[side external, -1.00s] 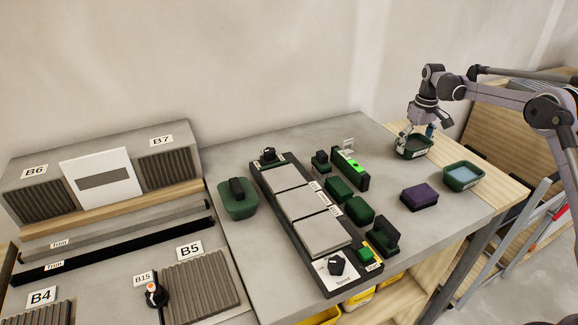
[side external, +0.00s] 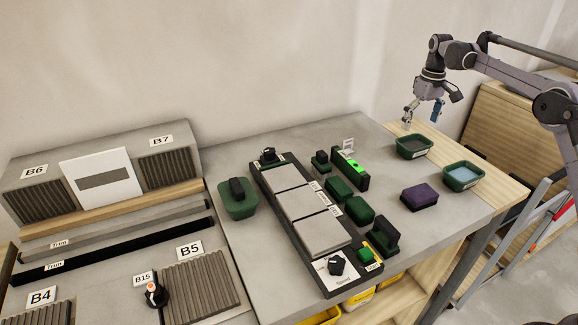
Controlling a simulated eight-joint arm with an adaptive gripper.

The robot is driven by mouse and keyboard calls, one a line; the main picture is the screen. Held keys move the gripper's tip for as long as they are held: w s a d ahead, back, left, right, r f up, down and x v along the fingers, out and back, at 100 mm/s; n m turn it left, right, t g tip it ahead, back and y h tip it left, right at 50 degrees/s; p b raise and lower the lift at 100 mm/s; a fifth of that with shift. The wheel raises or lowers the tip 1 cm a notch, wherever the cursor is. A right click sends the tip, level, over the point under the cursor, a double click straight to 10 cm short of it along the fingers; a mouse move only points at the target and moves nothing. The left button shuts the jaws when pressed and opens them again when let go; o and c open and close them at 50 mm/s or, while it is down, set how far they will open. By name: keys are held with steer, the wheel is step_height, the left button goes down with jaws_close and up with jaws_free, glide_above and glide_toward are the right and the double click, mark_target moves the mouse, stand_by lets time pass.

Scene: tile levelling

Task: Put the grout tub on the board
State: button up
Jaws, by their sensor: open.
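The grout tub (side external: 414,146) is a small dark green tub with grey-brown content and a pale label on its front. It stands upright at the left edge of the light wooden board (side external: 440,134); I cannot tell whether its whole base is on the wood. My gripper (side external: 408,123) is open and empty, just above and behind the tub, apart from it. The board runs along the right end of the grey bench.
A green tub of blue water (side external: 463,176) stands close to the right of the grout tub. A purple block (side external: 419,197) lies in front. A long black tile rack (side external: 306,220) and several green blocks are further left. The grey bench (side external: 380,165) between is clear.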

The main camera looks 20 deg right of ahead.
steer(key=s+a+r+t, duration=0.2)
steer(key=s+a+r, duration=0.2)
steer(key=a+r, duration=0.45)
steer(key=s+a+r+t, duration=0.1)
steer(key=s+a+r, duration=0.2)
steer(key=s+a, duration=0.3)
steer(key=s+a+f+t, duration=0.2)
steer(key=s+f, duration=0.3)
steer(key=s, duration=0.4)
steer(key=s+a+f+t, duration=0.2)
steer(key=s+a+f, duration=0.2)
steer(key=s, duration=0.5)
steer(key=shift+s+a+f, duration=0.35)
steer(key=shift+s+a, duration=0.05)
steer(key=shift+a, duration=0.35)
